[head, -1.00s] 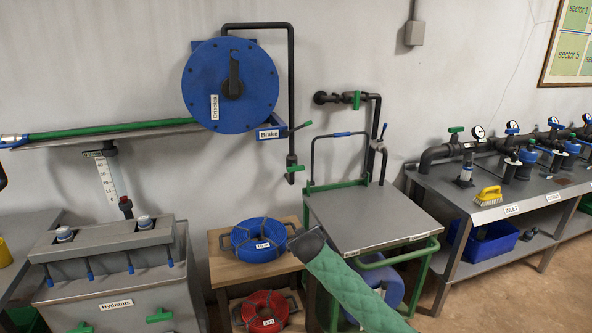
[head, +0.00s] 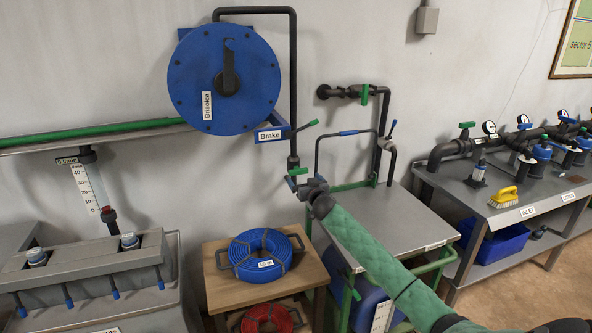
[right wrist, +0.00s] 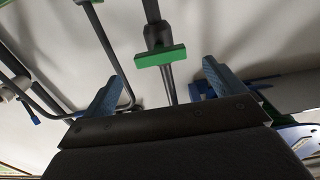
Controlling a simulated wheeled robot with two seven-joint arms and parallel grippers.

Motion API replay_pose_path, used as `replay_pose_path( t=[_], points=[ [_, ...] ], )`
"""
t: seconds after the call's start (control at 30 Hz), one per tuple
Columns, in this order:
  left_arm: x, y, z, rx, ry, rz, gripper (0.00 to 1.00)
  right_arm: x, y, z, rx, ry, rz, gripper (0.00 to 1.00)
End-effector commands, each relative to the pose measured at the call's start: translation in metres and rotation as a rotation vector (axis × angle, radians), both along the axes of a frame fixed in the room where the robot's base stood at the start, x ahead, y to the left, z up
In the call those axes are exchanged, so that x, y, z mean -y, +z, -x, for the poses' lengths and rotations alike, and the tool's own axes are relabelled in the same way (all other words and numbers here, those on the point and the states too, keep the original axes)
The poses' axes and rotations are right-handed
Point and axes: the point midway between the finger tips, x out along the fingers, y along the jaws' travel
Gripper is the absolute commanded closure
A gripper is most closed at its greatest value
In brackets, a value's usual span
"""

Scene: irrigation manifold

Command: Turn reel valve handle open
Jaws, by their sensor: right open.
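The reel valve handle (head: 298,171) is a small green bar at the lower end of the black pipe that runs down beside the blue reel (head: 224,82). My right gripper (head: 304,183) is just below and in front of it in the head view. In the right wrist view the green handle (right wrist: 160,56) lies crosswise, ahead of the gap between the two blue fingers (right wrist: 159,84). The fingers are apart with nothing between them, and I see no contact. My left gripper is not in view.
The brake lever (head: 304,127) sticks out above the valve, right of the reel. A grey-topped cart (head: 385,230) with a raised rail stands to the right. A wooden stand (head: 217,285) with hose coils is below. Another green-handled valve (head: 365,95) is on the wall.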

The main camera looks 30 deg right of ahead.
Motion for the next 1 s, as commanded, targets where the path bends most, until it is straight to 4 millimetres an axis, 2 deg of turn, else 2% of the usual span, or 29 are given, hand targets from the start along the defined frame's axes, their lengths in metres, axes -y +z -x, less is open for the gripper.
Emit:
replay_pose_path(
  t=[0.23,0.6,1.0],
  points=[
    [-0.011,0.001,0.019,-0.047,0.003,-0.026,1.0,0.006,0.004,-0.026,0.001,-0.001,0.001,0.05],
    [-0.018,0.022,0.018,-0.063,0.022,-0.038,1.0,0.015,0.002,-0.065,0.0,-0.001,-0.001,0.05],
    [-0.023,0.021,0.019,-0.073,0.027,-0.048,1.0,0.017,0.0,-0.073,-0.001,-0.001,0.001,0.05]
  ],
)
